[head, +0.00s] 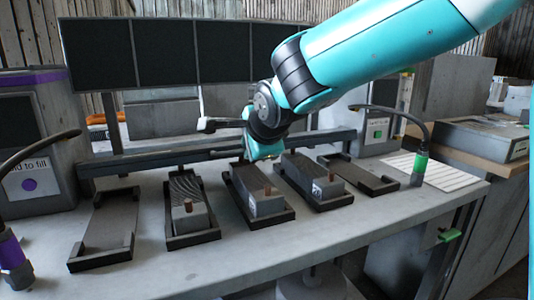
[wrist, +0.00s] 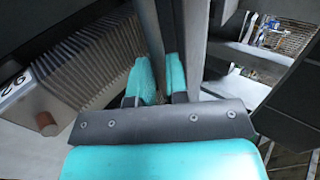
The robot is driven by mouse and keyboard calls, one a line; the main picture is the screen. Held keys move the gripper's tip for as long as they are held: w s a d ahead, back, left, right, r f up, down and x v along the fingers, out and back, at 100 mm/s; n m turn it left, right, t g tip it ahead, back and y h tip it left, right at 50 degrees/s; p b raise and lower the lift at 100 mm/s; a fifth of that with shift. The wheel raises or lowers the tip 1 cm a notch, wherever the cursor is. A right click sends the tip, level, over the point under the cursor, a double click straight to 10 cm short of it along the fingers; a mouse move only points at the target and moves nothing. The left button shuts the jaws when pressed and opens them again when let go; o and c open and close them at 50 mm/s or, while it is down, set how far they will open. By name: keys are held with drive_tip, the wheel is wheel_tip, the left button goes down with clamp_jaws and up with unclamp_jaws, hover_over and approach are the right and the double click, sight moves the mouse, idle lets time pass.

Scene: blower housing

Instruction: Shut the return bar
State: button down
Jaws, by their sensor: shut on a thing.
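The return bar looks to be the long dark bar (head: 135,161) running across the bench behind the row of trays. My gripper (head: 250,155) is low over the middle of this bar, behind the centre tray. In the wrist view my gripper (wrist: 160,82) has its two teal fingertips closed on a grey bar piece (wrist: 165,35) that runs up between them. The exact contact is partly hidden by the fingers, and my arm covers part of the bar in the head view.
Dark trays stand in a row in front of the bar. The centre tray (head: 283,217) and its two neighbours hold finned grey housings with brown pegs; the left end tray (head: 75,264) and right end tray (head: 390,190) are empty. Black panels (head: 160,52) stand behind.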

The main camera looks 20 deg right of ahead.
drive_tip(key=shift+s+f+b, duration=0.15)
drive_tip(key=shift+f+b, duration=0.45)
drive_tip(key=shift+f, duration=0.1)
drive_tip(key=shift+s+f+b, duration=0.1)
drive_tip(key=shift+f+b, duration=0.45)
drive_tip(key=shift+f, duration=0.35)
drive_tip(key=c, duration=1.1)
unclamp_jaws()
drive_tip(key=shift+s, duration=0.1)
